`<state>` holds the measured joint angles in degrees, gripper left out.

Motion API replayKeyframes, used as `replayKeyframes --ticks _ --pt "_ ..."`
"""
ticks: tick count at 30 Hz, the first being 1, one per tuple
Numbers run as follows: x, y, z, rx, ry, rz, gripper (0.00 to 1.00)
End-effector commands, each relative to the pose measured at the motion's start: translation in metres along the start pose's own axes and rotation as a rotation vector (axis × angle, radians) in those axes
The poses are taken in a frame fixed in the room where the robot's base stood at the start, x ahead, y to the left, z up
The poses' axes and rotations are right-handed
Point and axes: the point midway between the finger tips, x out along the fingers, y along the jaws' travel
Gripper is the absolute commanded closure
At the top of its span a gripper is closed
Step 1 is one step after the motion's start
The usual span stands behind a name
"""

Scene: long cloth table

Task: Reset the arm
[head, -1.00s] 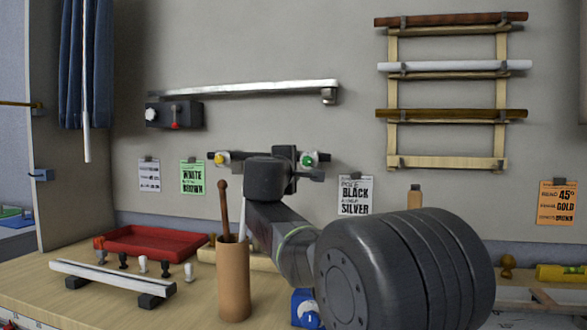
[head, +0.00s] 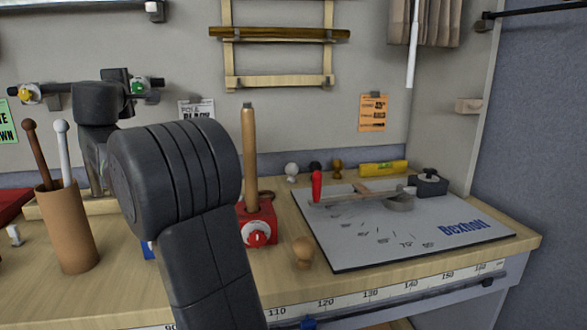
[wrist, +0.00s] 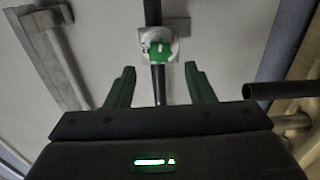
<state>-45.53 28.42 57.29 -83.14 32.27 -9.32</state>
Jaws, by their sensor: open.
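My arm (head: 205,225) reaches up from the bottom of the head view toward the wall. My gripper's two dark green fingers show in the wrist view (wrist: 159,72), spread apart with nothing held between them. A round green knob (wrist: 160,48) on a white mount lies beyond the fingertips, centred between them. A dark rod (wrist: 153,12) runs through that mount. In the head view the rod (head: 62,86) hangs level on the wall, with a yellow knob (head: 27,94) at its left and the green knob (head: 137,86) at its right. My wrist partly hides it.
The table holds a brown cup (head: 65,235) with two sticks, a red box (head: 262,225) by a wooden post, a wooden knob (head: 303,252) and a grey Bexholt board (head: 350,245). A wooden rack (head: 275,80) hangs above. The table's right end (head: 530,240) shows.

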Motion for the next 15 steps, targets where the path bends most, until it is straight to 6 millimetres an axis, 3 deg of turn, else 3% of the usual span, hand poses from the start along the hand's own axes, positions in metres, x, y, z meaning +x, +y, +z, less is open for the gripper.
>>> replayKeyframes --ticks 6,15 --pt "0.035 0.001 0.0 -0.001 -0.001 -0.001 0.51" --pt "0.057 0.0 0.0 -0.001 -0.001 0.0 0.51"
